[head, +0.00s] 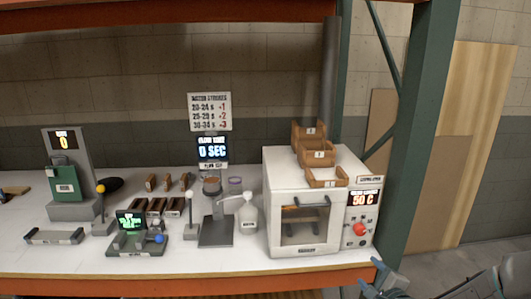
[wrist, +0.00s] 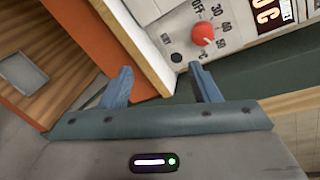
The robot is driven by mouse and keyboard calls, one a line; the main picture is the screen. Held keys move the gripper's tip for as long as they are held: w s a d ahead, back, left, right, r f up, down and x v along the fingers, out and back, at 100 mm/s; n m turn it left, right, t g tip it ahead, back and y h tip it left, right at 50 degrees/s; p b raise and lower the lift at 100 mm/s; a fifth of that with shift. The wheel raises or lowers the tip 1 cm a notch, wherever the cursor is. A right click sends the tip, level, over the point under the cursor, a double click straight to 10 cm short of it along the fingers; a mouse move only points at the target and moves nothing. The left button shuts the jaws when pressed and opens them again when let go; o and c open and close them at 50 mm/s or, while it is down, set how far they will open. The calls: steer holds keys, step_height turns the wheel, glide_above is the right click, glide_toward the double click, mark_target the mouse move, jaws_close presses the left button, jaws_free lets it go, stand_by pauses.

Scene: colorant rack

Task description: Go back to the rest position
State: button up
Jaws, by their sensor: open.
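My gripper (wrist: 160,75) is open and empty in the wrist view, with its two blue-grey fingers well apart. In the head view my gripper (head: 374,277) is at the bottom right, by the front right corner of the bench and below the white oven (head: 278,178). The oven's red knob (wrist: 203,41) shows just beyond the fingers in the wrist view, and the knob (head: 360,230) also shows in the head view. Nothing is held between the fingers.
Wooden bins (head: 327,177) stand on the oven. A green rack post (head: 413,130) rises right of it. Open floor (head: 440,262) lies further right.

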steer(key=s+a+r+n+g, duration=0.5)
steer(key=s+a+n, duration=0.3)
steer(key=s+n, duration=0.2)
steer(key=s+a+r+n+g+h, duration=0.1)
steer(key=s+a+r+n+g, duration=0.5)
steer(key=s+n, duration=0.5)
steer(key=shift+s+a+n+g, duration=0.2)
steer(key=shift+a+n+g, duration=0.4)
steer(key=shift+a+n, duration=0.4)
steer(key=shift+a, duration=0.1)
